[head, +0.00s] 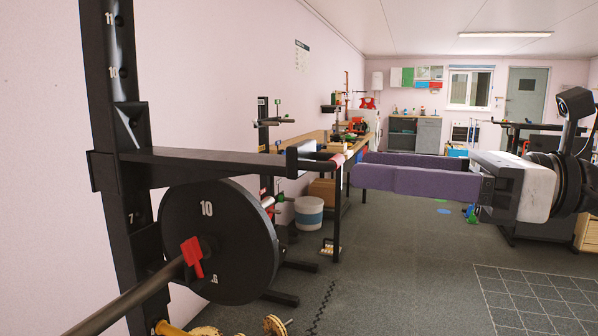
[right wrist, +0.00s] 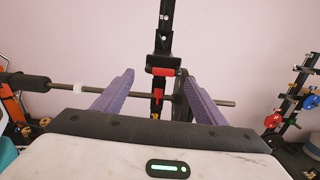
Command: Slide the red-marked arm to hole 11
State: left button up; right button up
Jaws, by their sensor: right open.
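My left gripper is not in view.
A barbell (head: 130,300) with a black 10 plate (head: 220,250) and red collar (head: 192,254) sits below the arm. A white bucket (head: 308,214) and a workbench (head: 352,152) stand farther back. The grey floor (head: 410,270) at centre right is largely clear.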

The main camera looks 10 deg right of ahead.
aim_at(304, 174)
jog(key=shift+w+d+r, duration=0.1)
jog(key=shift+w+a+r, duration=0.1)
jog(key=shift+w+a, duration=0.15)
jog(key=shift+a, duration=0.05)
jog(key=p+x, duration=0.2)
jog(key=x, duration=0.6)
jog(key=shift+a, duration=0.1)
jog(key=shift+w+a, duration=0.35)
jog(key=shift+a, duration=0.05)
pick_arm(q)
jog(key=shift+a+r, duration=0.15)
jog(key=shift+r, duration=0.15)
